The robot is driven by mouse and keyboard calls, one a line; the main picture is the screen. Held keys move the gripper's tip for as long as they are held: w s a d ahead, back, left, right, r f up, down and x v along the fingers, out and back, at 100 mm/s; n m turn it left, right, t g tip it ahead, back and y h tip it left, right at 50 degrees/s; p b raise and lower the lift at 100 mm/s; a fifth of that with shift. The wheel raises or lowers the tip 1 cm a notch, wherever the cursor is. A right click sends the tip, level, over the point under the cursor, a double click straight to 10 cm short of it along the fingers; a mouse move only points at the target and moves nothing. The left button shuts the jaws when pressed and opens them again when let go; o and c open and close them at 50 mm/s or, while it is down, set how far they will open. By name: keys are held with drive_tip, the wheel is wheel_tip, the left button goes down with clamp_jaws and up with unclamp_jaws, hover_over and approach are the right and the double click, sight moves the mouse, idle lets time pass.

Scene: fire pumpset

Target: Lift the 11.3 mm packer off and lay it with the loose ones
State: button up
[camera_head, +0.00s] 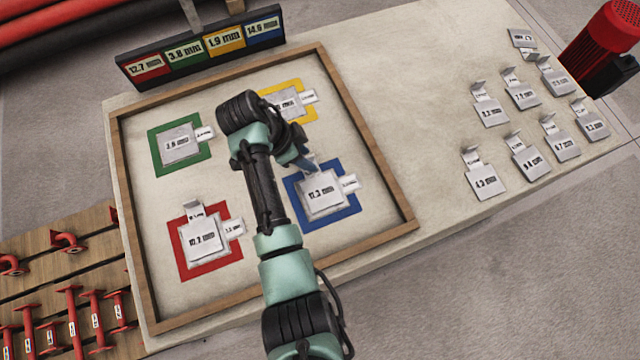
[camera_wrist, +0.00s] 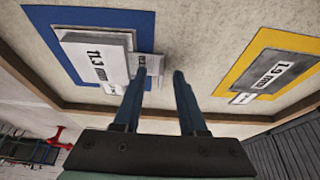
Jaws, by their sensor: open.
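The 11.3 mm packer (camera_head: 321,193) is a grey plate lying on the blue square (camera_head: 294,203), inside the wood-framed tray. It also shows in the wrist view (camera_wrist: 92,58), at upper left. A smaller tabbed plate (camera_head: 350,183) sticks out beside it at the right; how the two overlap is unclear. My gripper (camera_wrist: 160,73) is open and empty. Its left fingertip appears close beside the packer's tab side; contact cannot be told. In the head view my arm hides part of the gripper. The loose packers (camera_head: 484,183) lie in rows on the right of the table.
Other plates lie on the red (camera_head: 183,263), green (camera_head: 158,159) and yellow (camera_head: 313,116) squares. The tray's wooden rim (camera_head: 376,151) stands between the squares and the loose packers. A label board (camera_head: 202,48) stands behind. Bare tabletop (camera_head: 420,110) lies between tray and loose packers.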

clamp_jaws()
idle(1.4)
